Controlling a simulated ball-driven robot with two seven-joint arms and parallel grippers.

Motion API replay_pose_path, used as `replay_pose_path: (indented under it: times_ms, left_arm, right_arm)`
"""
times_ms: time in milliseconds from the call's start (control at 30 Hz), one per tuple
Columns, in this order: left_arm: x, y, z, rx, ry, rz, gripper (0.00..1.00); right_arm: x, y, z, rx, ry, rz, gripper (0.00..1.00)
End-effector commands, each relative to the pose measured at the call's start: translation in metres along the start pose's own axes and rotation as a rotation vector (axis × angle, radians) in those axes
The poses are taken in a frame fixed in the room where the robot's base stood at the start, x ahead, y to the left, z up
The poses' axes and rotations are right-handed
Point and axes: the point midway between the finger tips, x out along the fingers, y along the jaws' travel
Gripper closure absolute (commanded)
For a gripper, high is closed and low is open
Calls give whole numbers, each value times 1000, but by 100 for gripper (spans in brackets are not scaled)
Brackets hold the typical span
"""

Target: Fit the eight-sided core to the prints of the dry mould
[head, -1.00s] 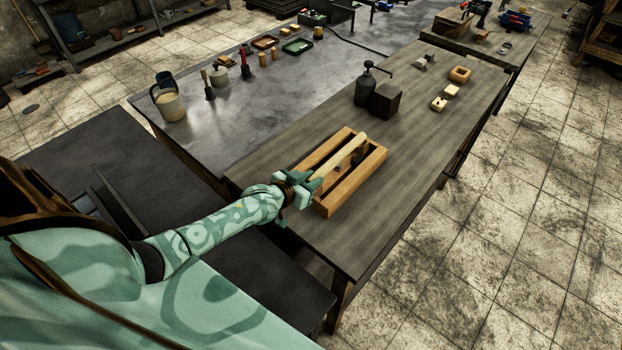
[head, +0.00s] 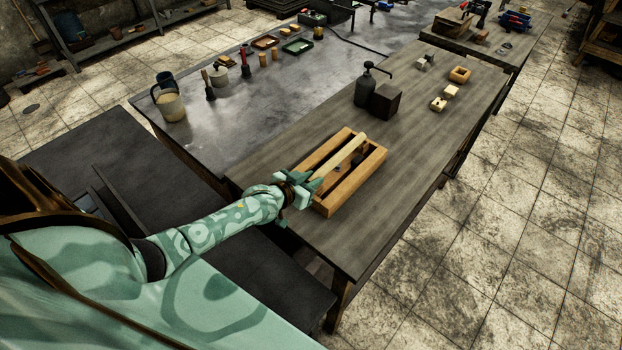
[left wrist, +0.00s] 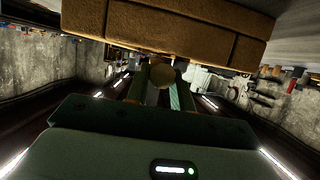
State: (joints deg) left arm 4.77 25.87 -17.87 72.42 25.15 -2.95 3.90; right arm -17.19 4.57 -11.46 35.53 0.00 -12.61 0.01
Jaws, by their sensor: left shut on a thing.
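A pale wooden-edged mould frame (head: 356,186) lies on the near table, with a darker inside partly hidden. A long pale bar (head: 346,155), apparently the core, runs lengthwise over the frame's opening; its sides are too small to count. My left gripper (head: 308,190) is at the frame's near end, shut on the bar's near end. In the left wrist view, a round tan end (left wrist: 162,74) shows between the fingers, and the brown wall of the frame (left wrist: 165,30) fills the top. I cannot tell whether the bar touches the mould. My right gripper is not in view.
Small pale pieces (head: 439,104) and a wooden ring-like block (head: 460,74) lie farther back. The table right of the frame is clear to its edge.

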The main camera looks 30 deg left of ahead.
Motion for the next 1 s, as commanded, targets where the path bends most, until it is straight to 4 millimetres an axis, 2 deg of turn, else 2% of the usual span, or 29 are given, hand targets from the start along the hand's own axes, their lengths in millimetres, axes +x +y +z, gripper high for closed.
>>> replay_pose_path:
  times_ms: [633,1000]
  left_arm:
    - [4,0,9,0,1,1,100]
    - [0,0,0,0,0,1,100]
  right_arm:
    - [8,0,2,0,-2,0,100]
    - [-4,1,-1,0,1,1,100]
